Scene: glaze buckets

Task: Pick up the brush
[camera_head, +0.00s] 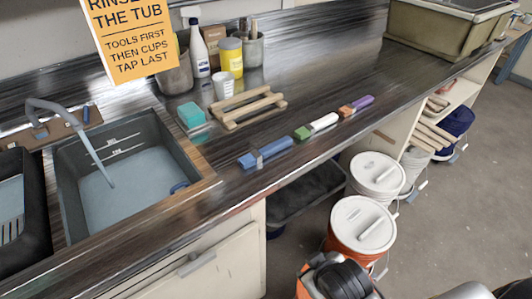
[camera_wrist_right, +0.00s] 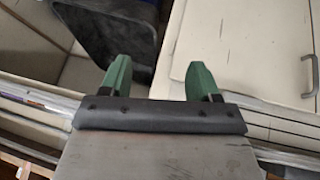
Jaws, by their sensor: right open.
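One is blue with a grey band (camera_head: 265,152), one is green and white (camera_head: 315,126), and one is orange and purple (camera_head: 356,105). I cannot tell for sure which is the brush; the blue one with the band looks most like it. My right gripper (camera_wrist_right: 160,66) shows in the right wrist view with its two green fingers apart and nothing between them. It is over cabinet fronts and a dark bin. No brush shows in that view. My left gripper is not in view.
A sink (camera_head: 110,165) with a tap is at the left. Lidded buckets (camera_head: 362,224) stand on the floor before the counter. Counter right of the rack is clear.

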